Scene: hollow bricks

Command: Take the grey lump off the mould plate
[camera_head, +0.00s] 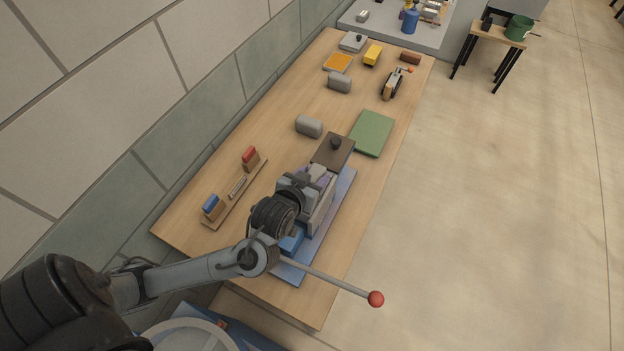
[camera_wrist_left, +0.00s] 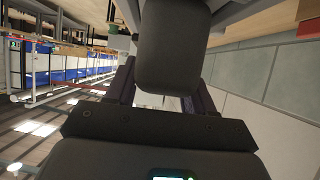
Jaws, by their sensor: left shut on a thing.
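My left gripper (camera_head: 318,178) is over the blue press (camera_head: 340,200) with its long lever and red ball. In the left wrist view a dark grey lump (camera_wrist_left: 172,50) with rounded edges sits between the two fingers of the gripper (camera_wrist_left: 163,95), and they are shut on it. My gripper and wrist hide the lump in the head view. The mould plate cannot be made out clearly; my arm covers much of the press. Whether the lump touches anything below, I cannot tell. My right gripper is not in view.
Two other grey lumps (camera_head: 309,126) (camera_head: 339,82) lie on the wooden table (camera_head: 275,130). A dark lid with a knob (camera_head: 330,153) is just beyond my gripper, with a green board (camera_head: 372,133) behind.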

